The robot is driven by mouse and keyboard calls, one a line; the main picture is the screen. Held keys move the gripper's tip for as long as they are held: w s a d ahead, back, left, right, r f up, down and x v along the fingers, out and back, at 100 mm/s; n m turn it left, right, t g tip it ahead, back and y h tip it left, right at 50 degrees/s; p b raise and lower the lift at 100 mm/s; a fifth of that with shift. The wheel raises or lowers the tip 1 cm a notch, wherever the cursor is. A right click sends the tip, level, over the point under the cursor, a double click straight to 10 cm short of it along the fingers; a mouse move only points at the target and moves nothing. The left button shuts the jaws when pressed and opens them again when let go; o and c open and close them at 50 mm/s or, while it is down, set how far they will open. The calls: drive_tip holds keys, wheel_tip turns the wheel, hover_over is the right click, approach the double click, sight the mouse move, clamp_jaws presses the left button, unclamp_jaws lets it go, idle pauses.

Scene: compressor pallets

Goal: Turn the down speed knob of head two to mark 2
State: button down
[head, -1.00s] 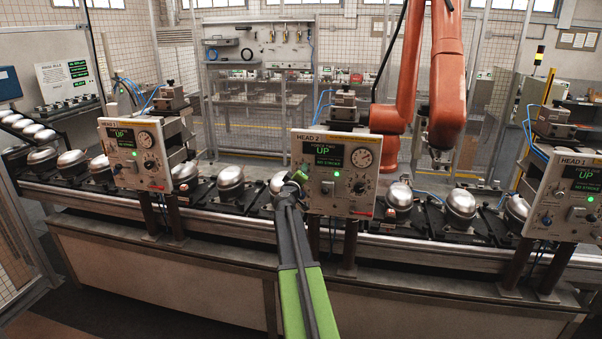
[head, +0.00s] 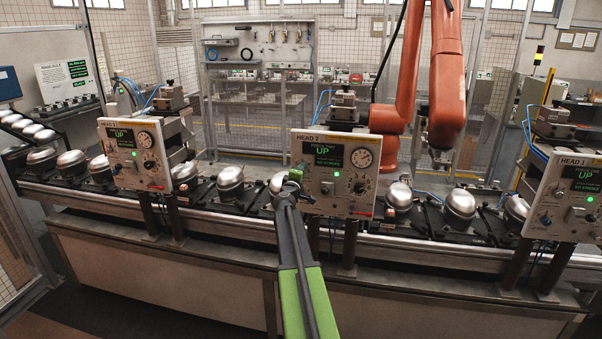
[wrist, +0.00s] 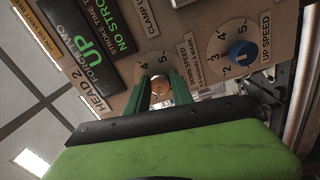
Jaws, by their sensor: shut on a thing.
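The head two panel (head: 333,195) stands at the middle of the line, its screen reading UP. In the wrist view, the down speed knob (wrist: 160,89) sits between the two green fingers of my gripper (wrist: 161,90), which is shut on it. The dial marks 4 and 5 show just beyond the fingers; the knob's pointer and the other marks are hidden. The blue up speed knob (wrist: 241,52) is beside it on the same panel, clear of the fingers. In the head view, my gripper (head: 296,175) is at the panel's left edge.
Silver compressor domes (head: 230,180) ride on the conveyor (head: 235,215) in front of me. The head three panel (head: 137,155) stands to the left and the head one panel (head: 568,197) to the right. An orange robot arm (head: 446,80) stands behind the line.

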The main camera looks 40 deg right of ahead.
drive_tip(key=shift+s+d, duration=0.1)
drive_tip(key=c, duration=1.1)
unclamp_jaws()
drive_tip(key=v, duration=1.7)
drive_tip(key=shift+a, duration=0.25)
